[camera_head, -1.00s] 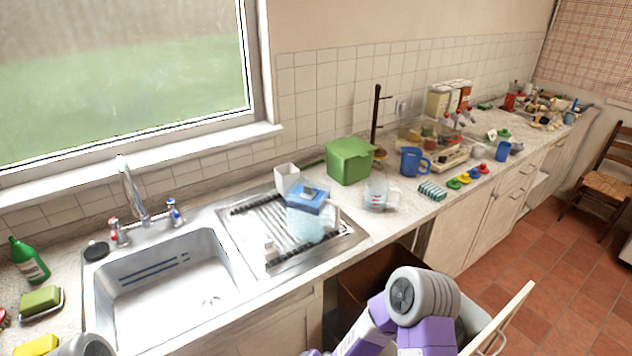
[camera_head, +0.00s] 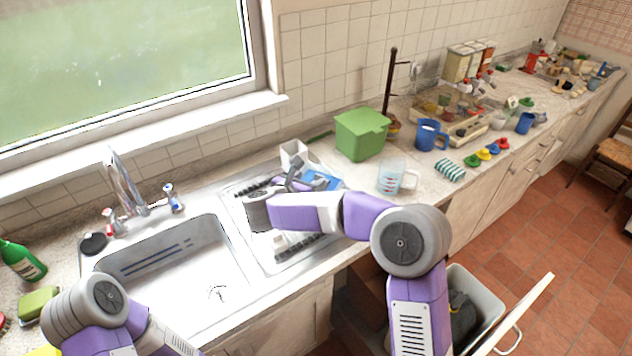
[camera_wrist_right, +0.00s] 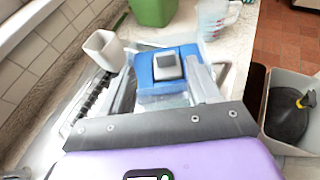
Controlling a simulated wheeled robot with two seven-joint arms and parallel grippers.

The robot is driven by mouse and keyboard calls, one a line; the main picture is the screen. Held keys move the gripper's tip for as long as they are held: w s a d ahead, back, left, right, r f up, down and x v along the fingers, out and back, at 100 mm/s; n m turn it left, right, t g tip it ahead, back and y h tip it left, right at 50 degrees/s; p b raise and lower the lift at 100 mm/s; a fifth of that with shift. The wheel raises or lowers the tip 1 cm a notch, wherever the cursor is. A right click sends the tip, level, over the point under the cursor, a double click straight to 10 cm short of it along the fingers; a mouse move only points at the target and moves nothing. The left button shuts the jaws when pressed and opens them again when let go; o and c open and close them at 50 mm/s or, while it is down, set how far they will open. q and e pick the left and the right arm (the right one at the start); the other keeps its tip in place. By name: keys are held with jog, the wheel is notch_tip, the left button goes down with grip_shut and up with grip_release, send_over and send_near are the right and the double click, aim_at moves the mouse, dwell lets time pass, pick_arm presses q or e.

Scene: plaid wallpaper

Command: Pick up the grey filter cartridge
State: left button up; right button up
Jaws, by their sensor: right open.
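A small grey block (camera_wrist_right: 168,66), which looks like the grey filter cartridge, sits on top of the blue lid (camera_wrist_right: 150,82) of a clear jug in the right wrist view. In the head view my right arm covers most of the jug, and only part of its blue lid (camera_head: 322,179) shows. My right gripper (camera_head: 290,180) is over the jug on the drainer. In the right wrist view its fingers (camera_wrist_right: 163,70) are apart, one on each side of the grey block; contact cannot be told. My left arm shows at the bottom left, but its gripper is out of view.
A white cup (camera_wrist_right: 104,50) stands just left of the jug. A green box (camera_head: 361,135) and a clear measuring jug (camera_head: 392,177) stand to the right. The sink (camera_head: 165,262) is left of the metal drainer (camera_head: 240,222). A bin (camera_head: 478,300) stands below the counter.

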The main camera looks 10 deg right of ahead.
aim_at(319, 175)
jog(key=shift+w+d+f, duration=0.2)
jog(key=shift+w+d, duration=0.05)
jog(key=shift+d, duration=0.35)
jog(key=x, duration=0.5)
jog(key=shift+w+d+f+p, duration=0.1)
jog(key=shift+w+d+p, duration=0.1)
jog(key=shift+p, duration=0.2)
jog(key=shift+s, duration=0.1)
jog(key=c, duration=1.1)
